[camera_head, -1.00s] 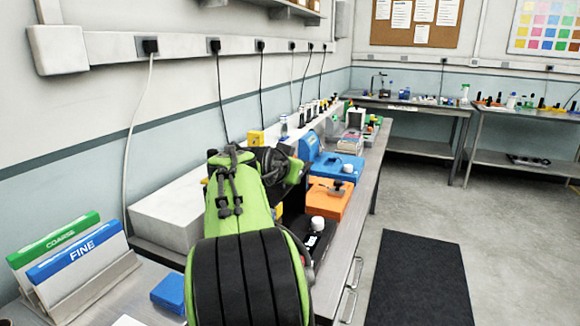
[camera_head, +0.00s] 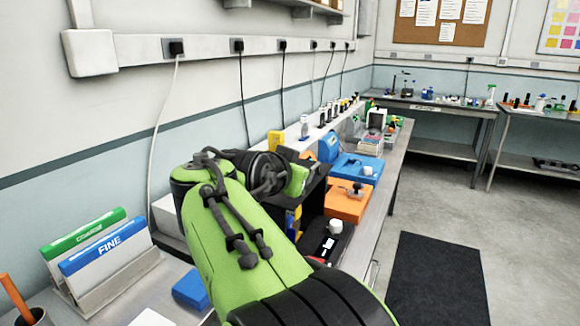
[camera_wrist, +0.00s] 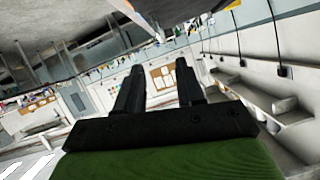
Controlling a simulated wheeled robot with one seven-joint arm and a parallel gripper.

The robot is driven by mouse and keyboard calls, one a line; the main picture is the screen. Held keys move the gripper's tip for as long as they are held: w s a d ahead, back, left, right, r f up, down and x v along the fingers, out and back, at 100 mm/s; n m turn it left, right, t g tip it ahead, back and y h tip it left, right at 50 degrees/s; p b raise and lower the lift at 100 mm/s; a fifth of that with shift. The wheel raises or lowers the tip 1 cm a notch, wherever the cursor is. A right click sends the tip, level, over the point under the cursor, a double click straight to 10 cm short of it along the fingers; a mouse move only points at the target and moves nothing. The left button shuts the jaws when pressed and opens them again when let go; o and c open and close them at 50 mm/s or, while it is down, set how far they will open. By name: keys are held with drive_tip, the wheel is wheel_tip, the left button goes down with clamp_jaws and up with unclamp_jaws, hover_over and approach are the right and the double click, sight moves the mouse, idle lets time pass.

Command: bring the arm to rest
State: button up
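My green and black arm reaches over the near bench in the head view, bent at a black joint. In the wrist view my gripper (camera_wrist: 157,85) shows two dark fingers standing apart with a clear gap and nothing between them. It is raised clear of the bench, and the wrist picture is tilted, with the room behind the fingers. In the head view the fingers cannot be made out clearly behind the arm.
The bench holds COARSE and FINE folders (camera_head: 100,262), a blue box (camera_head: 190,289), an orange case (camera_head: 346,202) and a blue case (camera_head: 357,167). A wall with hanging cables (camera_head: 241,95) stands close at left. Open floor with a dark mat (camera_head: 438,280) lies at right.

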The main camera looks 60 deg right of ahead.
drive_tip(key=v, duration=0.4)
drive_tip(key=shift+a+p, duration=0.1)
drive_tip(key=shift+p, duration=0.2)
